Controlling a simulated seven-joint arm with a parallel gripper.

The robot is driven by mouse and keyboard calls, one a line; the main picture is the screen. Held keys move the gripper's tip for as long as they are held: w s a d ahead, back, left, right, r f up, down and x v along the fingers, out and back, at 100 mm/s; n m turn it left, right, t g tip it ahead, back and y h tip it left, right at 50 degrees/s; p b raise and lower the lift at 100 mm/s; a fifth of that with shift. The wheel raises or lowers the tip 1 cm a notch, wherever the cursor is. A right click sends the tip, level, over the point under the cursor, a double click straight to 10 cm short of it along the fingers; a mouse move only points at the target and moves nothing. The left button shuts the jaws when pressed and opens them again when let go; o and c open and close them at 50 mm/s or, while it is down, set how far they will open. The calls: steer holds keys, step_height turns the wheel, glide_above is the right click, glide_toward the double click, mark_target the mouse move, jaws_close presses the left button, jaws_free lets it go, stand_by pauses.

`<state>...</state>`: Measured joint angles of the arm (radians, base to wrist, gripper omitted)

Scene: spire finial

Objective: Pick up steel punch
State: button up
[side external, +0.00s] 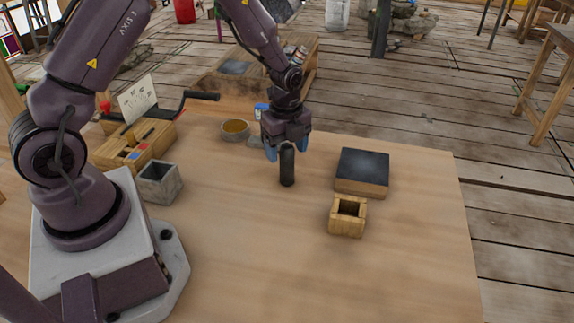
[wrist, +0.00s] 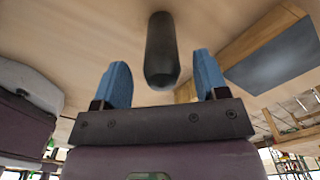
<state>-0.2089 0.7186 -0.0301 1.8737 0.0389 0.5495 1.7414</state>
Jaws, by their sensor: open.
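The steel punch is most likely the dark cylinder (side external: 287,166) standing upright on the table in the side view. In the wrist view this dark cylinder (wrist: 161,50) lies just beyond the fingertips, roughly midway between them. My gripper (side external: 286,150) is open, with blue fingers, and sits right at the upper part of the cylinder in the side view. In the wrist view my gripper's two blue fingers (wrist: 162,70) are spread wide, with a gap on each side of the cylinder. I cannot tell from the side view how far the fingers reach around it.
A dark-topped wooden block (side external: 362,172) and a small open wooden box (side external: 347,216) stand to the right on the table (side external: 400,260). A grey open box (side external: 158,183), a round bowl (side external: 235,130) and a wooden organizer (side external: 135,146) are to the left. The front of the table is clear.

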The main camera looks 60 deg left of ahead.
mark_target(287, 158)
step_height(287, 158, down, 4)
steer(key=shift+w+r, duration=0.1)
steer(key=shift+r, duration=0.15)
steer(key=c, duration=1.1)
steer(key=shift+r, duration=0.15)
